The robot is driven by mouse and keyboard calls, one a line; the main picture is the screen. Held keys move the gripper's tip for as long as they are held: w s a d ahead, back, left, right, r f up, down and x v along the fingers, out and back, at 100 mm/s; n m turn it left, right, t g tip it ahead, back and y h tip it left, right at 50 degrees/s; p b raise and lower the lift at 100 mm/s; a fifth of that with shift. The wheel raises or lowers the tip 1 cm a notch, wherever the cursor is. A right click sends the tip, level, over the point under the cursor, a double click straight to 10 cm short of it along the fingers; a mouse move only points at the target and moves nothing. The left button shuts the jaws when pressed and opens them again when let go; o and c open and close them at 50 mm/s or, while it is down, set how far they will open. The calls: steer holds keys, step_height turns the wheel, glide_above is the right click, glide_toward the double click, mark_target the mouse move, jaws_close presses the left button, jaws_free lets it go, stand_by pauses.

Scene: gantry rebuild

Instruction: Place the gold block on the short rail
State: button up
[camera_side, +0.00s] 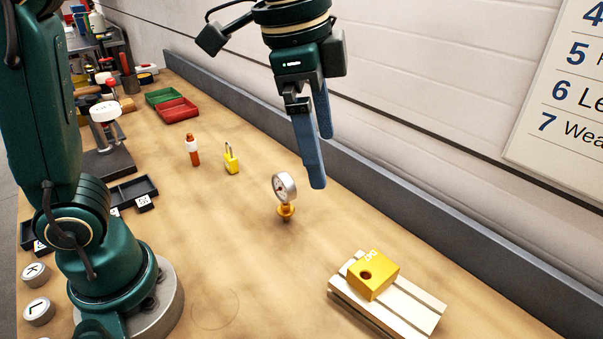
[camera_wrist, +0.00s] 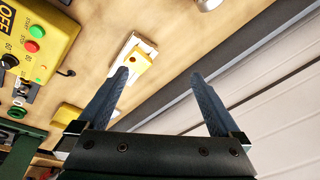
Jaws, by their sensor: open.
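The gold block (camera_side: 374,277), with a round hole in its front face, rests on top of the pale slotted rail (camera_side: 418,312) at the lower right of the side view. It looks slightly turned against the rail and sits toward its far left end. In the wrist view the gold block (camera_wrist: 135,68) and the rail (camera_wrist: 127,49) show near the left fingertip. My gripper (camera_side: 322,162) is open with nothing between its blue fingers, raised above the bench and up-left of the block, apart from it. It also shows in the wrist view (camera_wrist: 159,74).
A pressure gauge (camera_side: 285,190) with a brass fitting stands below my gripper. A yellow padlock (camera_side: 231,160) and an orange bottle (camera_side: 193,150) stand farther left. Red (camera_side: 177,110) and green trays lie behind. A grey ledge (camera_side: 400,205) runs along the wall. A yellow control box (camera_wrist: 35,45) shows in the wrist view.

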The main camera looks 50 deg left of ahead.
steer(key=s+a+f+n+t, duration=0.3)
steer(key=s+a+f+n, duration=0.3)
steer(key=s+n, duration=0.3)
steer(key=shift+s+a+f+n+y, duration=0.2)
steer(key=shift+s+a+n+y, duration=0.2)
steer(key=shift+s+a, duration=0.25)
